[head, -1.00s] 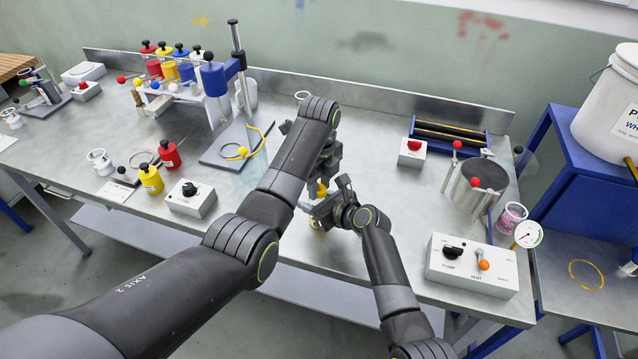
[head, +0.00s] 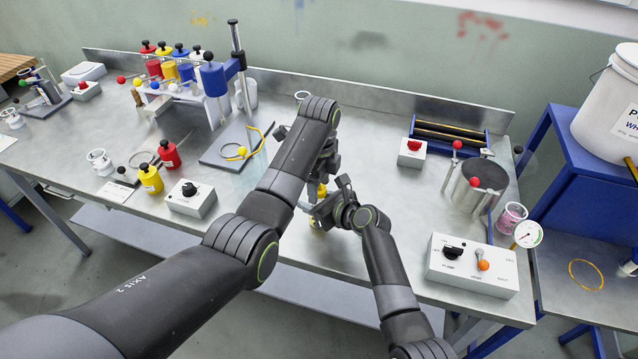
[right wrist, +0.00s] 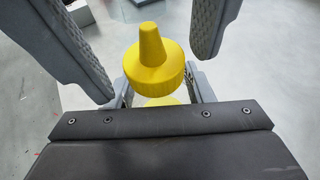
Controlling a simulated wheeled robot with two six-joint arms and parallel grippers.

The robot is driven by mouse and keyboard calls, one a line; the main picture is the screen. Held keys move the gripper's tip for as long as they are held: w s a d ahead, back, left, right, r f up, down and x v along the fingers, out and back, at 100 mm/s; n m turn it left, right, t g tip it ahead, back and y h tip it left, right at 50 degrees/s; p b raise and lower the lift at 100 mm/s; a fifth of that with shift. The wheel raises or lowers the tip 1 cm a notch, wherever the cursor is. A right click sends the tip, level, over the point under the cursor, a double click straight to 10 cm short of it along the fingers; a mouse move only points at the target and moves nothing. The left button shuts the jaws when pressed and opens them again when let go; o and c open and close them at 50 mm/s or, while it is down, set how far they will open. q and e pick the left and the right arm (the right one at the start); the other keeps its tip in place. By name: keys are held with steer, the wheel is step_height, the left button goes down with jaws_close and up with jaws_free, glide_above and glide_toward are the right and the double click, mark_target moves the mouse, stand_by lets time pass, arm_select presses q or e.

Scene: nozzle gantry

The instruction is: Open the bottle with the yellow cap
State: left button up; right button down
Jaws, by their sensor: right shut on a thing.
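The yellow cap (right wrist: 154,62), ribbed with a tapered nozzle tip, shows large in the right wrist view. A yellow part of the bottle (right wrist: 162,101) shows just under it; I cannot tell whether cap and bottle still touch. My right gripper (head: 318,207) is shut on the bottle, below the cap. My left gripper (head: 326,172) is over the cap from above. Its two textured fingers stand wide apart on either side of the cap in the right wrist view, with a gap to it. In the head view the arms hide most of the bottle.
A control box with a black knob (head: 189,198) and yellow and red bottles (head: 150,178) stand to the left. A pump box (head: 473,265), a metal pot (head: 477,188) and a red button box (head: 411,153) stand to the right. The table between is clear.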

arm_select(q)
steer(key=shift+r, duration=2.3)
steer(key=shift+c, duration=0.3)
step_height(320, 180, up, 2)
steer(key=shift+r+m, duration=0.1)
steer(key=shift+m, duration=0.9)
steer(key=shift+r+m, duration=0.35)
steer(key=shift+m, duration=0.25)
step_height(320, 180, down, 8)
steer(key=shift+r, duration=0.2)
steer(key=c, duration=1)
steer(key=shift+n, duration=1.6)
